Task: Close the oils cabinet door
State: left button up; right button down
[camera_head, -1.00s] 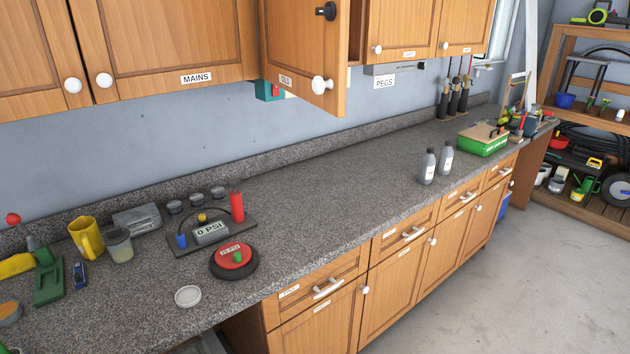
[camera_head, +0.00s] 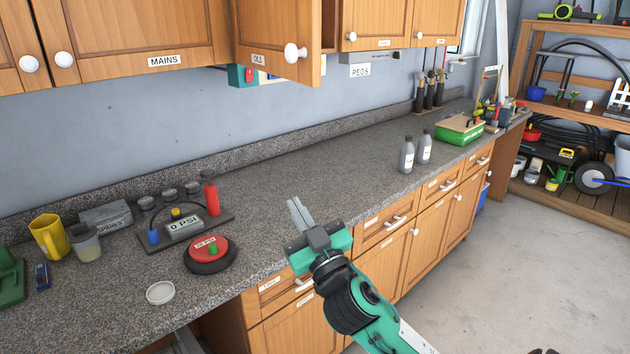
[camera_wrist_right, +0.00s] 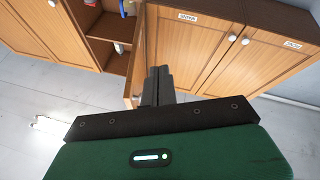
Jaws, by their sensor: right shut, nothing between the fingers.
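The oils cabinet door (camera_head: 277,40) hangs open from the upper wall cabinets in the head view, swung out over the counter. It has an OILS label at its lower left and a white round knob (camera_head: 292,53) at its lower right. The head view cuts off its top. My right gripper (camera_head: 296,212) is shut and empty, above the counter's front edge, below and apart from the door. In the right wrist view the fingers (camera_wrist_right: 158,85) point toward the wall cabinets, where an open compartment with shelves (camera_wrist_right: 107,32) shows. My left gripper is not in view.
The MAINS cabinet (camera_head: 135,35) is shut at the left. The counter (camera_head: 300,170) carries a gauge stand (camera_head: 185,228), a red-topped disc (camera_head: 208,250), a yellow mug (camera_head: 47,237), two grey bottles (camera_head: 407,155) and a green box (camera_head: 459,131). The middle counter is clear.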

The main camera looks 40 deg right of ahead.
aim_at(316, 43)
jog(key=s+a+r+n+g+y, duration=0.3)
jog(key=a+r+n+g+y, duration=0.25)
jog(key=r+n+y, duration=0.7)
jog(key=s+a+r+n+g+y, duration=0.35)
jog(key=r+n+g+y, duration=0.4)
jog(key=n, duration=0.75)
jog(key=d+r+m+t+h, duration=0.7)
jog(key=d+r+m+h, duration=0.2)
jog(key=d+h, duration=0.45)
jog(key=shift+t, duration=0.3)
jog(key=w+p, duration=0.2)
jog(key=w, duration=0.1)
jog(key=w+d+p, duration=0.1)
jog(key=w, duration=0.2)
jog(key=w+p, duration=0.2)
jog(key=w, duration=0.2)
jog(key=shift+d+f+p, duration=0.25)
jog(key=shift+p, duration=0.1)
jog(key=shift+w+d, duration=0.1)
jog(key=shift+d, duration=0.25)
